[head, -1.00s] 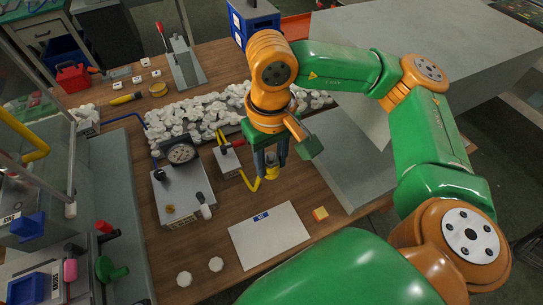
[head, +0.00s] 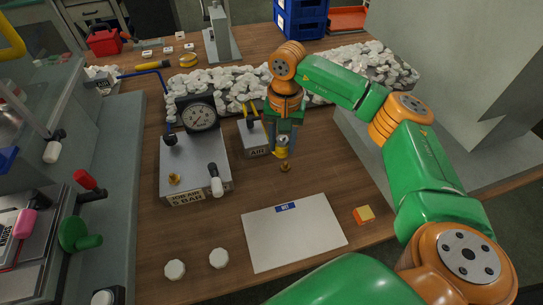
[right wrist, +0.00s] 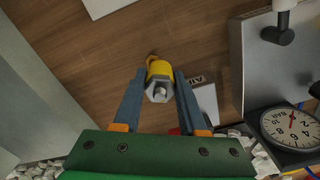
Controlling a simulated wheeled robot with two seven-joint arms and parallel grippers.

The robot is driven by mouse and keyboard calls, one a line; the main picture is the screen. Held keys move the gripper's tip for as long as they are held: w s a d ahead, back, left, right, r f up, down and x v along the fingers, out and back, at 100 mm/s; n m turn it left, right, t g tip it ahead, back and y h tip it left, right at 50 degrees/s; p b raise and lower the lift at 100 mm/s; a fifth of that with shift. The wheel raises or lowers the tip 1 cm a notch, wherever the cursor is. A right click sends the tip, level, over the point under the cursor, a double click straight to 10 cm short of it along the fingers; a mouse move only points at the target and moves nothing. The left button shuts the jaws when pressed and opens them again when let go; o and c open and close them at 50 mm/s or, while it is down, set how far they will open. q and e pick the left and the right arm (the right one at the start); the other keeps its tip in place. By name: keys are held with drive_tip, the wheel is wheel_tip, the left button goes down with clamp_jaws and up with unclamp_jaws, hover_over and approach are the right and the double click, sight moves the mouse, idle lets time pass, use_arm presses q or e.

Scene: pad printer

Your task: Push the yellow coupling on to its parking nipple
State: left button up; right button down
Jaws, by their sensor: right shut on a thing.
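My right gripper (head: 282,146) points down over the table, shut on the yellow coupling (head: 281,153). In the right wrist view the coupling (right wrist: 160,72), with a grey hex end, sits between the two blue-grey fingers (right wrist: 158,92). A small brass nipple (head: 285,168) shows just below the coupling in the head view. In the right wrist view the nipple (right wrist: 152,58) is partly hidden behind the coupling. I cannot tell whether the two touch. Another brass fitting (head: 174,179) sits on the grey gauge box. My left gripper is not in view.
The gauge box (head: 195,160) and the AIR box (head: 253,138) stand left of my right gripper. White lumps (head: 225,88) lie behind it. A white sheet (head: 294,235) and an orange-yellow cube (head: 364,215) lie in front. A grey block (head: 440,160) stands to the right.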

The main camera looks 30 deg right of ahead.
drive_tip(key=shift+w+d+f+m, duration=0.15)
drive_tip(key=shift+d+f, duration=0.2)
drive_tip(key=shift+f, duration=0.15)
drive_tip(key=shift+w+d+f+m, duration=0.1)
drive_tip(key=shift+d+f+m, duration=0.05)
drive_tip(key=shift+d+f, duration=0.45)
drive_tip(key=shift+d, duration=0.05)
drive_tip(key=shift+r, duration=0.1)
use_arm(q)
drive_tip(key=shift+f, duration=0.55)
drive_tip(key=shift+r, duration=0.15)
use_arm(e)
drive_tip(key=shift+r, duration=0.1)
drive_tip(key=shift+f+b, duration=1.15)
drive_tip(key=shift+f, duration=0.55)
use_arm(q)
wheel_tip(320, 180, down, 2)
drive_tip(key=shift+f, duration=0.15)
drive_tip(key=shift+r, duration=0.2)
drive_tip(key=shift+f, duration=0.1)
